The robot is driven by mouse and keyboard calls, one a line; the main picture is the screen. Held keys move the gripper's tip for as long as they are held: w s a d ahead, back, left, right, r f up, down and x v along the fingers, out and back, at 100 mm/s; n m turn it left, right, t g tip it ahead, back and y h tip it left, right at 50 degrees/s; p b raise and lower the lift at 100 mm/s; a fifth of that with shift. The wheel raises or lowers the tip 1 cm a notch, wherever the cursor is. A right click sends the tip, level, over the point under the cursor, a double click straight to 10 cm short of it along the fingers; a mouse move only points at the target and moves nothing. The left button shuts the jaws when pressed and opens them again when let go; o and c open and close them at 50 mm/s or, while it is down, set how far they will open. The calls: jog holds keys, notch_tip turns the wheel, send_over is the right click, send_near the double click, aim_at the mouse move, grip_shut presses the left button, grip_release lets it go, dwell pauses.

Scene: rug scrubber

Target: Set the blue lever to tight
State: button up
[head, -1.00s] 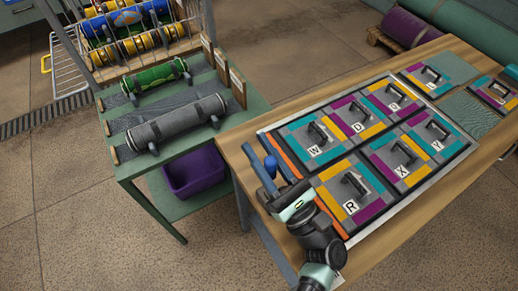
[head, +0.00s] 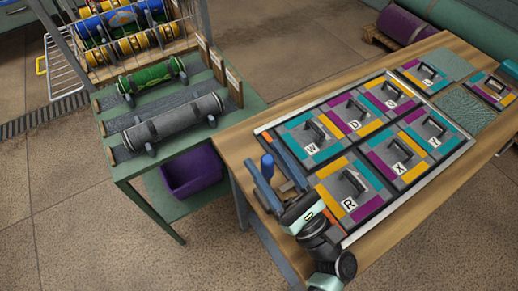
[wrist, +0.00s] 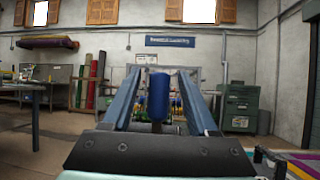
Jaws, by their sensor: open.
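The blue lever shows as a rounded blue knob (head: 267,166) at the left end of the wooden table, beside the framed panels. My gripper (head: 260,152) is there with its long blue-grey fingers spread, one on each side of the knob. In the wrist view the blue knob (wrist: 158,94) stands upright between the two open fingers of my gripper (wrist: 160,72), with gaps visible on both sides. The lever's lower part and any marking for tight are not visible.
Framed panels with black handles and letters (head: 312,149) cover much of the wooden table (head: 245,142). A green cart (head: 150,193) with rolled rugs and a purple bin (head: 192,172) stands to the left. Floor in front is clear.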

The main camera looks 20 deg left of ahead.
jog(key=s+d, duration=0.5)
jog(key=d, duration=0.3)
jog(key=shift+d, duration=0.4)
